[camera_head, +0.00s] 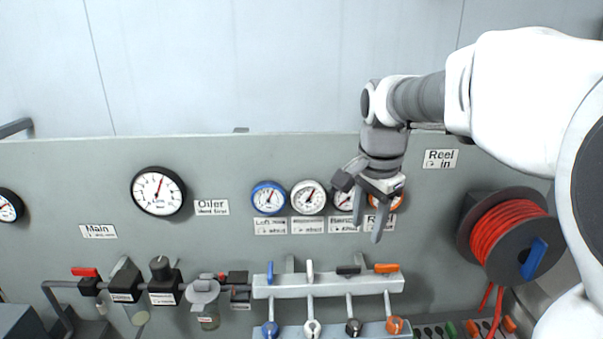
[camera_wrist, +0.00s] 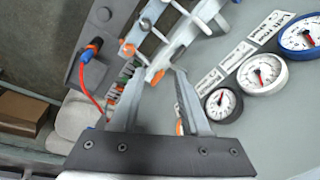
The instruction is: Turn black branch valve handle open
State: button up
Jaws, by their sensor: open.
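The black branch valve handle (camera_head: 348,269) lies crosswise on the grey manifold (camera_head: 330,287) in the head view. It is third from the left, between the white handle (camera_head: 310,270) and the orange handle (camera_head: 386,268). My gripper (camera_head: 368,222) is open and empty, fingers pointing down, above and slightly right of the black handle and apart from it. In the wrist view my open fingers (camera_wrist: 155,70) reach toward the manifold, partly hiding it.
The blue handle (camera_head: 270,271) and white handle stand lengthwise; the orange one lies crosswise. Round gauges sit on the panel behind my gripper, including a white-rimmed gauge (camera_head: 308,197). A red hose reel (camera_head: 510,232) is at the right. A lower row of coloured knobs includes a black knob (camera_head: 353,327).

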aim_at(349, 266)
jog(key=w+f+m+g+p, duration=0.2)
jog(key=w+m+p, duration=0.3)
jog(key=w, duration=0.5)
jog(key=shift+m, duration=0.7)
notch_tip(349, 266, down, 18)
jog(key=shift+r, duration=0.1)
grip_shut()
